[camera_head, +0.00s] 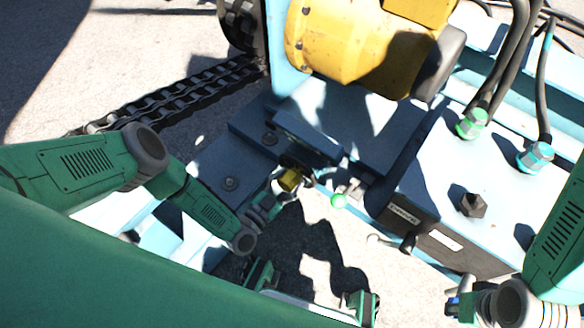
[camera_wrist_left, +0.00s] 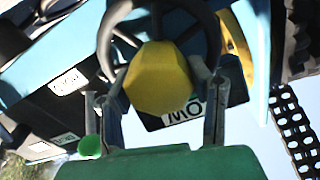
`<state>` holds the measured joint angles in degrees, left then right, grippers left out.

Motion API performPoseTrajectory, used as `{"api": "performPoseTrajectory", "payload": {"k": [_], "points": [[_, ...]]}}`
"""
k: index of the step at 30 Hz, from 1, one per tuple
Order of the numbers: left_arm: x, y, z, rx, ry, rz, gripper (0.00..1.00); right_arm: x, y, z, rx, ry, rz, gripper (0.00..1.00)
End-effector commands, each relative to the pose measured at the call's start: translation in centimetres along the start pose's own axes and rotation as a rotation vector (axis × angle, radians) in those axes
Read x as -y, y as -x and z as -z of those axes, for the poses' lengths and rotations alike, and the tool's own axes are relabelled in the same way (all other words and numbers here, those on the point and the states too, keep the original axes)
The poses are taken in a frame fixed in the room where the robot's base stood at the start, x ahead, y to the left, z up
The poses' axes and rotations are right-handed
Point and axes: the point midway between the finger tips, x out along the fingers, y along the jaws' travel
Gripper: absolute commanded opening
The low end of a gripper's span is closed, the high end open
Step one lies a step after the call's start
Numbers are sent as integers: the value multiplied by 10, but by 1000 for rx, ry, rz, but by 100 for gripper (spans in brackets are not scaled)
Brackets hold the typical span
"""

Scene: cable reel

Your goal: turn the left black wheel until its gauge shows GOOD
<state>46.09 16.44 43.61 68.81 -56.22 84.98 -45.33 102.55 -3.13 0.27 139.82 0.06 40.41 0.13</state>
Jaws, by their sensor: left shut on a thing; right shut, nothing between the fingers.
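The left black wheel (camera_wrist_left: 213,30) fills the top of the left wrist view, with a yellow, many-sided hub (camera_wrist_left: 158,78) in front of it. In the head view the yellow hub (camera_head: 290,180) shows at the tip of my left gripper (camera_head: 280,188), and the wheel is mostly hidden. My left gripper (camera_wrist_left: 165,110) is shut on the wheel, its two fingers on either side of the hub. A gauge label (camera_wrist_left: 185,110) behind the hub is partly covered; its upside-down letters look like part of LOW. My right gripper (camera_head: 460,300) is shut and empty at the lower right.
A yellow drum-shaped housing (camera_head: 350,45) stands at the top, with a black chain (camera_head: 170,95) to its left.

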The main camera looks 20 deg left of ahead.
Motion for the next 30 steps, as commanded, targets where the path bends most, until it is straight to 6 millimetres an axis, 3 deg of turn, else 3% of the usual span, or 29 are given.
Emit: {"api": "performPoseTrajectory", "payload": {"k": [15, 30], "points": [[-6, 9, -2, 7, -400, -8, 0, 0, 21, 0, 1, 0, 0, 0], [-6, 10, -4, 13, -550, -8, 0, 0, 25, 1, 1, 0, 0, 0]]}}
